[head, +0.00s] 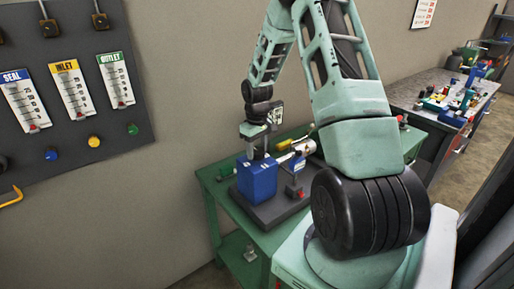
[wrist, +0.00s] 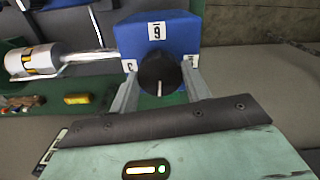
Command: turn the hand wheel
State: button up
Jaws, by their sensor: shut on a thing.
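The hand wheel (wrist: 158,68) is a round black knob on the blue housing (wrist: 160,32) in the wrist view. A short white mark sits at its lower edge. White labels on the housing surround the wheel; the top one looks like a 9, the left one like a C. My gripper (wrist: 161,82) has one finger on each side of the wheel and is shut on it. In the head view, my gripper (head: 254,145) points down onto the top of the blue housing (head: 257,180); the wheel is hidden there.
A silver cylinder (wrist: 32,62) with a shiny rod joins the housing. The housing stands on a dark base on a green table (head: 212,185). A wall board (head: 70,130) with SEAL, INLET and OUTLET gauges hangs left. A cluttered workbench (head: 425,80) stands behind right.

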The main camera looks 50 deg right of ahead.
aim_at(256, 151)
jog(key=shift+r+n, duration=0.1)
jog(key=shift+n, duration=0.4)
jog(key=shift+w, duration=0.1)
jog(key=o, duration=1)
jog(key=shift+c, duration=0.2)
notch_tip(256, 151, up, 17)
jog(key=b, duration=0.3)
jog(key=shift+r, duration=0.15)
jog(key=shift+a, duration=0.1)
